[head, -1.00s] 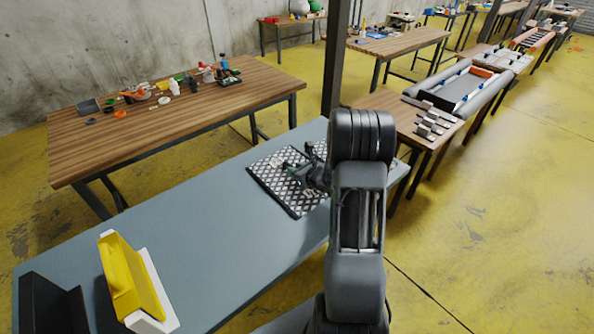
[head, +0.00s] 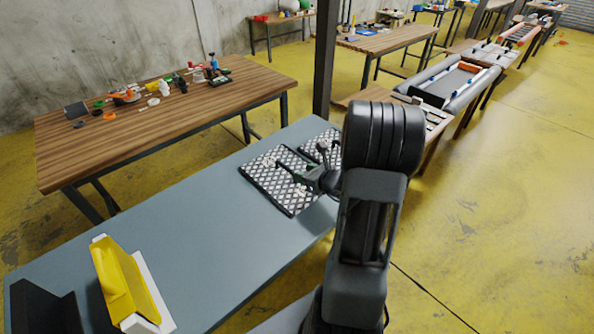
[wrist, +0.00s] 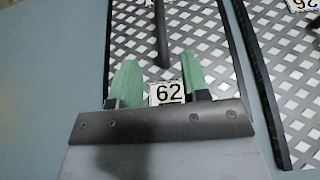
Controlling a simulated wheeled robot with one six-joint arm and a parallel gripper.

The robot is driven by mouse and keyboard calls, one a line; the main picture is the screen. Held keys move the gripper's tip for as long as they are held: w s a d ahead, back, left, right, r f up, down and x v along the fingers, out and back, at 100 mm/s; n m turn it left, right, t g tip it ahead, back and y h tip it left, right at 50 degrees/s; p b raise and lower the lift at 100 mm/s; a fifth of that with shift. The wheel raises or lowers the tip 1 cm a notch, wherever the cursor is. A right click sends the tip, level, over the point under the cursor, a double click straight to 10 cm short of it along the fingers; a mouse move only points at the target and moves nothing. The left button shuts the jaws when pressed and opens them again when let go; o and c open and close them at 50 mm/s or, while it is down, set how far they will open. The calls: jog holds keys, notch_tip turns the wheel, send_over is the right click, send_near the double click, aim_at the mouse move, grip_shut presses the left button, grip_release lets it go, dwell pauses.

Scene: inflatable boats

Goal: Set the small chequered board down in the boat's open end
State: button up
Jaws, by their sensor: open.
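Two black-and-white chequered boards lie on the blue-grey table. The nearer one (head: 282,190) fills the middle of the wrist view (wrist: 210,40) and bears a tag reading 62. The other board (head: 316,146) lies beside it, partly hidden by my arm; its edge shows at right in the wrist view (wrist: 300,110). My gripper (wrist: 157,62) is open with green fingers, over the nearer board. A dark upright post (wrist: 160,35) stands ahead between the fingers, not gripped. The grey inflatable boat (head: 484,89) lies at back right, with a dark panel at its near end.
A yellow piece in a white holder (head: 128,285) and a black angled piece (head: 45,310) stand at the table's near left. The table (head: 200,215) between is clear. A wooden table (head: 150,130) with tools is behind. A dark pillar (head: 324,65) rises beyond the boards.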

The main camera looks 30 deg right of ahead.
jog(key=shift+v, duration=1.05)
jog(key=shift+s+a+r, duration=0.2)
jog(key=shift+r, duration=0.05)
jog(key=s+a+r+n+g+y, duration=0.2)
jog(key=s+a+r+n+g, duration=0.15)
jog(key=a+n, duration=0.55)
jog(key=s+a+r+n+g+y, duration=0.25)
jog(key=a+n+g, duration=0.25)
jog(key=a+n, duration=0.4)
jog(key=s+a+r+n+g+h, duration=0.2)
jog(key=s+n+h, duration=0.3)
jog(key=n, duration=0.8)
jog(key=shift+s+n+h, duration=0.35)
jog(key=shift+s+n, duration=0.05)
jog(key=shift+s, duration=0.7)
jog(key=shift+s+d+r+n+h, duration=0.15)
jog(key=shift+r+n+h, duration=0.2)
jog(key=shift+n, duration=0.15)
jog(key=shift+s+d+r+n+h, duration=0.1)
jog(key=shift+d+r+n+h, duration=0.2)
jog(key=shift+n, duration=0.2)
jog(key=shift+c, duration=1.1)
